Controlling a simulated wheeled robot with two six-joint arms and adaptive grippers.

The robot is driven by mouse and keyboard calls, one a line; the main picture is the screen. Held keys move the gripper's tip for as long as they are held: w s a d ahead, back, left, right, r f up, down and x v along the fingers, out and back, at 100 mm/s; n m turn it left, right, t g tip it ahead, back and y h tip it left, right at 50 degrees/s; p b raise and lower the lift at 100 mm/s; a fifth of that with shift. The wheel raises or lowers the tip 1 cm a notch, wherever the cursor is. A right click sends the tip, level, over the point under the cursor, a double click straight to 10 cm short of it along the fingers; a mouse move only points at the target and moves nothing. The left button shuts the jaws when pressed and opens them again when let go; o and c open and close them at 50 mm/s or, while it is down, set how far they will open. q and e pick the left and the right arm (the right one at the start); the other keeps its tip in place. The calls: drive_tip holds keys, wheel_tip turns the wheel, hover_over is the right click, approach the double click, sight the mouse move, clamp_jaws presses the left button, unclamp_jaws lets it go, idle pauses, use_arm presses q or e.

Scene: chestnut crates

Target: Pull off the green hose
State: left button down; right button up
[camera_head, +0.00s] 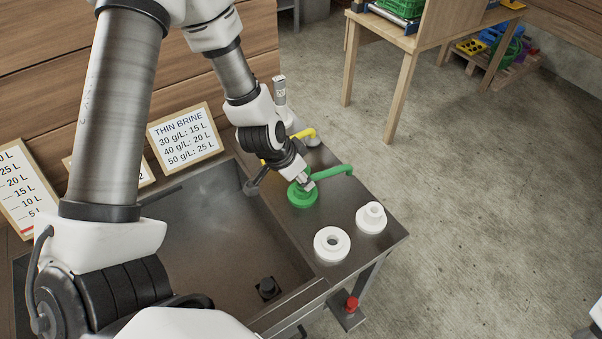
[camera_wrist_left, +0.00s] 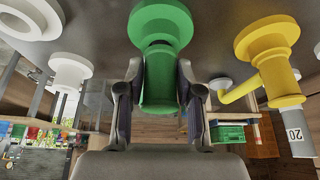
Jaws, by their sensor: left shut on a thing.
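The green hose (camera_head: 332,173) has a round flanged end (camera_head: 302,201) on the dark metal ledge beside the sink basin, and its tube runs off to the right. My left gripper (camera_head: 304,183) comes down onto this end from above. In the left wrist view the green hose end (camera_wrist_left: 160,80) stands between the two fingers of my left gripper (camera_wrist_left: 158,98), which are shut on it. My right gripper is not in view.
A yellow hose (camera_head: 306,133) stands behind the green one; its fitting shows close by in the left wrist view (camera_wrist_left: 268,50). Two white flanged fittings (camera_head: 332,245) (camera_head: 371,218) stand in front. The basin (camera_head: 215,235) lies left. A red knob (camera_head: 351,303) sits below the front edge.

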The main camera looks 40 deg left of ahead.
use_arm(q)
drive_tip(key=shift+f+b, duration=0.3)
drive_tip(key=shift+f, duration=0.2)
drive_tip(key=c, duration=0.7)
unclamp_jaws()
drive_tip(key=shift+r, duration=0.1)
drive_tip(key=v, duration=1.2)
drive_tip(key=shift+a, duration=0.1)
